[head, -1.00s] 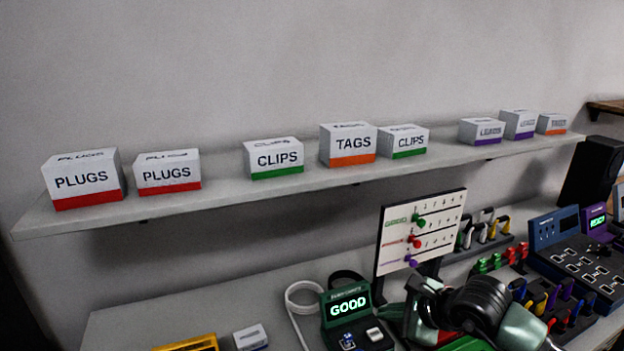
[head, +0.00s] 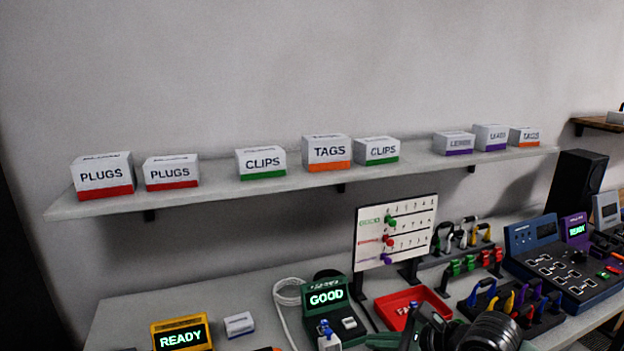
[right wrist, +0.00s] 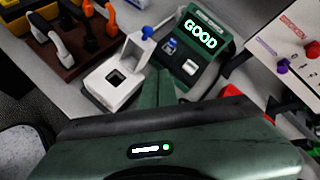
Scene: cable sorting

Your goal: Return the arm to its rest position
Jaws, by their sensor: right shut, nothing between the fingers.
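My right gripper (right wrist: 158,88) is shut and empty. In the right wrist view its green fingers point towards a white fixture with a blue knob (right wrist: 115,73) and the green GOOD tester (right wrist: 196,52). I cannot tell whether it touches either. In the head view my right arm is low at the bottom edge, in front of the red tray (head: 440,300) and right of the GOOD tester (head: 328,299). My left gripper is not in view.
A board with coloured pegs (head: 396,233) stands behind the red tray. Racks of coloured connectors (head: 512,300) and a blue console (head: 566,262) are to the right. A yellow READY tester (head: 181,334) is at the left. A shelf (head: 220,192) holds labelled boxes.

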